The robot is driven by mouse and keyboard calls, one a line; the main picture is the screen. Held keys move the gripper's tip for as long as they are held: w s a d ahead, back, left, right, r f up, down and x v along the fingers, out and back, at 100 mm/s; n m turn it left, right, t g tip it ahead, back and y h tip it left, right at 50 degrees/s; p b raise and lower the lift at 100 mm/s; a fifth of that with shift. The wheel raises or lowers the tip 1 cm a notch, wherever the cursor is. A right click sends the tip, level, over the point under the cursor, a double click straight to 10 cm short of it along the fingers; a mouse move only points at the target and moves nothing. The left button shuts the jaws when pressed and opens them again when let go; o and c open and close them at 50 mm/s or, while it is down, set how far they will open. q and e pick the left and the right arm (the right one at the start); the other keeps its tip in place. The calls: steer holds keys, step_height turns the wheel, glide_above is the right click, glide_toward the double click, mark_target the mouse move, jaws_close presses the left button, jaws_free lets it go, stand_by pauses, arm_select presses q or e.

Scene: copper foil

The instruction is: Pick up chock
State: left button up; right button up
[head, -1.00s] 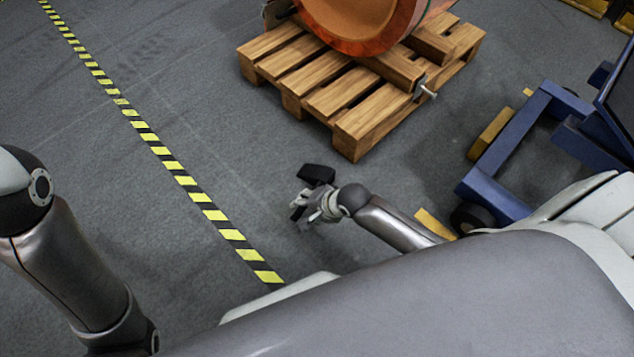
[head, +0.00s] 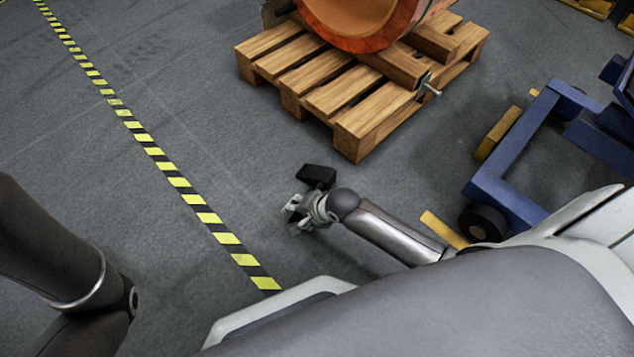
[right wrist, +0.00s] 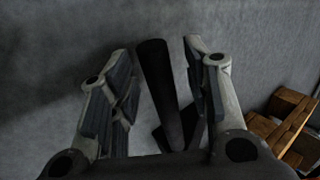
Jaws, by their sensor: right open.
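My right gripper (head: 294,214) is low over the grey floor, left of and nearer than the pallet. In the right wrist view its two fingers (right wrist: 160,95) stand apart. A dark bar (right wrist: 158,80), probably part of the chock, lies between them. A wider dark piece shows near its lower end.
A wooden pallet (head: 360,135) carries a large orange-brown copper roll (head: 400,25). A blue wheeled frame (head: 500,195) stands at the right. Yellow-black floor tape (head: 160,164) runs along the left.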

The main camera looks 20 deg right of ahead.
jaws_close()
steer(key=shift+r, duration=0.2)
stand_by(0.3)
